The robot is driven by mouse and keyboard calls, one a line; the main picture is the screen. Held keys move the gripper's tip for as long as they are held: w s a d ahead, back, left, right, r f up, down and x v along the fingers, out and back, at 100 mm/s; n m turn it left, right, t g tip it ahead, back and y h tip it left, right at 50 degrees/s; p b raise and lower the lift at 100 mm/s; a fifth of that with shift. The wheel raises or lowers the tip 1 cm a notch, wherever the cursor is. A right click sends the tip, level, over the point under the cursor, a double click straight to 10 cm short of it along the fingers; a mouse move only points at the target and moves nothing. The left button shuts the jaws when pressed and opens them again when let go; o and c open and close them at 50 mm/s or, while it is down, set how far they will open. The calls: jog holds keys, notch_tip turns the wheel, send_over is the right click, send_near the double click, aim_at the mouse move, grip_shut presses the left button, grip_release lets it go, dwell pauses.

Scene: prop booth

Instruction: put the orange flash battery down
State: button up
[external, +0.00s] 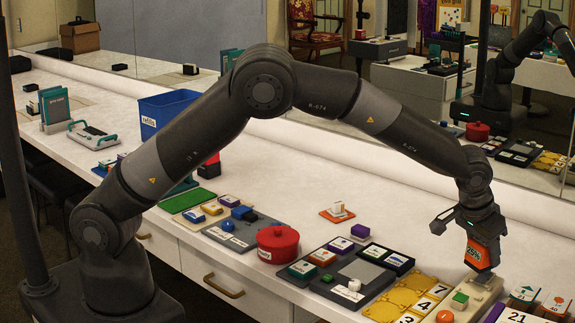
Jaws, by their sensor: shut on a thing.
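My gripper (481,234) is at the right of the counter, pointing down. It is shut on the orange flash battery (483,252), an orange block with dark, lettered sides. The battery is upright, above or at the far end of a pale tray (477,291). I cannot tell whether its bottom touches the tray.
Left of the tray is a yellow tray (398,294) with number cards. Further left are a grey board (359,270) and a red lidded pot (278,243). Lettered blocks (524,294) stand at the right. The counter's middle back is mostly clear, with a mirror behind.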

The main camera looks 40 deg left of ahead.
aim_at(481, 268)
jog(key=shift+w+f, duration=0.1)
jog(key=shift+f, duration=1.85)
jog(key=shift+f, duration=0.1)
jog(key=shift+f, duration=0.55)
jog(key=o, duration=1.2)
jog(key=shift+r, duration=0.1)
